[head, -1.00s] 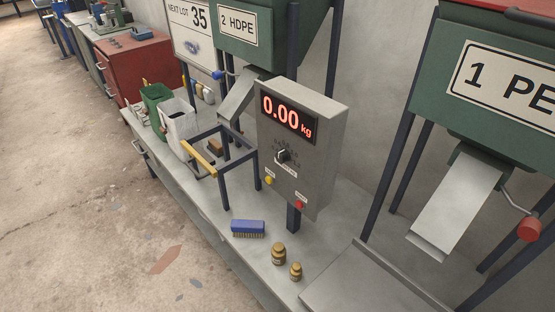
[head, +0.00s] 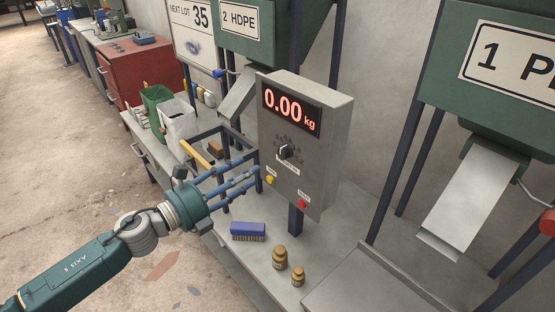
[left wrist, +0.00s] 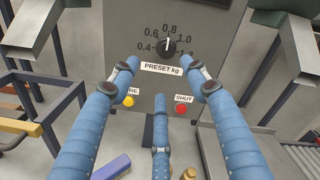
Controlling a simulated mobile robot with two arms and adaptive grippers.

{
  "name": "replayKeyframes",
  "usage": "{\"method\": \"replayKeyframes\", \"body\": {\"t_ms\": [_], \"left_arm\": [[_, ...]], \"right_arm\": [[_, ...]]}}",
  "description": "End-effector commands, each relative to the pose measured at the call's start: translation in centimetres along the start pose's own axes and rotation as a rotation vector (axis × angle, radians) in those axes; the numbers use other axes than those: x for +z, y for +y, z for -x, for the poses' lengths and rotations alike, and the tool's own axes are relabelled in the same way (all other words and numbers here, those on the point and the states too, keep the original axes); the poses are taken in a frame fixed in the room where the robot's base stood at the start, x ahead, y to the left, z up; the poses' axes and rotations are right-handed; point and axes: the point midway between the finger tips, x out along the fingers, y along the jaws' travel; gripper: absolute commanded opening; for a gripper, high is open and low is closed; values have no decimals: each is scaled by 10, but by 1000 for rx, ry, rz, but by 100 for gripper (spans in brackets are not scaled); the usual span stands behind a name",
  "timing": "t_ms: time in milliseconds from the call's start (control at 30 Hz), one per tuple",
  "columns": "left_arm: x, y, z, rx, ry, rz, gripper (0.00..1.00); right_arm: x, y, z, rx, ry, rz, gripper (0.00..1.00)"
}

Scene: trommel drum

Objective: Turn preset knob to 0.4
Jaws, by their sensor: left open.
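The preset knob (head: 287,151) is a small black dial on the grey control box (head: 335,130), whose red display reads 0.00 kg. In the wrist view the fingers spread on both sides below the knob. My right gripper is out of view.
A yellow button (left wrist: 128,101) and a red button (left wrist: 181,109) sit below the knob. A blue brush (head: 248,230) and two brass weights (head: 280,257) lie on the bench. A dark frame with a yellow bar (head: 196,153) stands left of the box.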

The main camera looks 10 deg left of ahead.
Motion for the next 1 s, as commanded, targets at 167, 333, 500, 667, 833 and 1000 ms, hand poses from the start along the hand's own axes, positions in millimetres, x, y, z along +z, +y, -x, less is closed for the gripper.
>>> {"method": "replayKeyframes", "body": {"t_ms": [167, 333, 500, 667, 833, 1000], "left_arm": [[4, -14, -10, -24, 7, -44, 46], [6, -16, -40, -24, 5, -40, 46], [4, -16, -73, -23, 5, -38, 46], [3, -14, -96, -21, 6, -38, 46], [1, -14, -107, -20, 7, -38, 46], [0, -13, -108, -20, 8, -38, 46]], "right_arm": [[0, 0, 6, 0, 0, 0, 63], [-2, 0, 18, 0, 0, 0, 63], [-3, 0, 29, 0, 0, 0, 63], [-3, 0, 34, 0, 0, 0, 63], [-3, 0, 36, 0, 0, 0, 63], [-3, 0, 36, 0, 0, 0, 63]]}}
